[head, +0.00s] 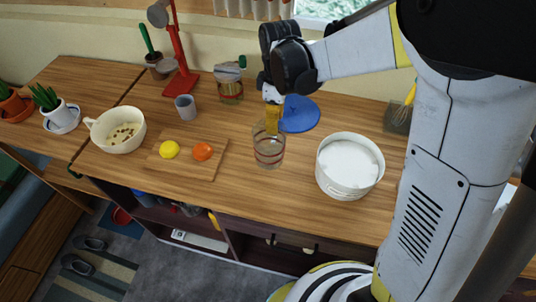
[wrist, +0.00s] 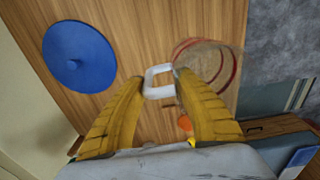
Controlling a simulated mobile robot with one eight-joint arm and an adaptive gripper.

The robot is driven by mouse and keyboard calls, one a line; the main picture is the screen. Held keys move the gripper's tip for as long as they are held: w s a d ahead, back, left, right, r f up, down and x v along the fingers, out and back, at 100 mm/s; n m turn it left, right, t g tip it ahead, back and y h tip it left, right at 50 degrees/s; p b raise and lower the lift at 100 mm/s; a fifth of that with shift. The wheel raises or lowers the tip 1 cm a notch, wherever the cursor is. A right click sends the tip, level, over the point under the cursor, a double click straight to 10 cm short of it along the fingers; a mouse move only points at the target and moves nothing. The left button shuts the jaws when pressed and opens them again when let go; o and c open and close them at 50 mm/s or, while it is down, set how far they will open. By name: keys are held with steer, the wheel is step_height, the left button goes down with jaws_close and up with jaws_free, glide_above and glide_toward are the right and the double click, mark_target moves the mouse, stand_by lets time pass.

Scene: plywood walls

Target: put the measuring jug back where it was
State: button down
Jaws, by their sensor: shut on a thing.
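The measuring jug (head: 268,154) is clear with red bands and sits low over the wooden counter, between the cutting board and the white pot. I cannot tell whether its base touches the counter. In the wrist view the jug (wrist: 208,66) is at the upper right, with its white handle (wrist: 158,82) between the yellow fingers of my gripper (wrist: 159,78). My gripper is shut on that handle. In the head view my gripper (head: 272,118) is above and behind the jug, partly covered by my arm.
A blue lid (head: 300,114) lies just behind the jug; it also shows in the wrist view (wrist: 79,56). A white pot (head: 350,188) stands to the right. A cutting board (head: 187,155) with yellow and orange pieces is to the left. Behind are a jar (head: 230,90) and grey cup (head: 185,107).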

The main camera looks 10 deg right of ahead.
mark_target(275, 138)
step_height(275, 138, down, 8)
steer(key=shift+d+r+b, duration=0.1)
steer(key=shift+b, duration=0.7)
steer(key=shift+f, duration=0.2)
steer(key=c, duration=0.9)
jaws_free()
steer(key=shift+c, duration=0.2)
steer(key=shift+r, duration=0.2)
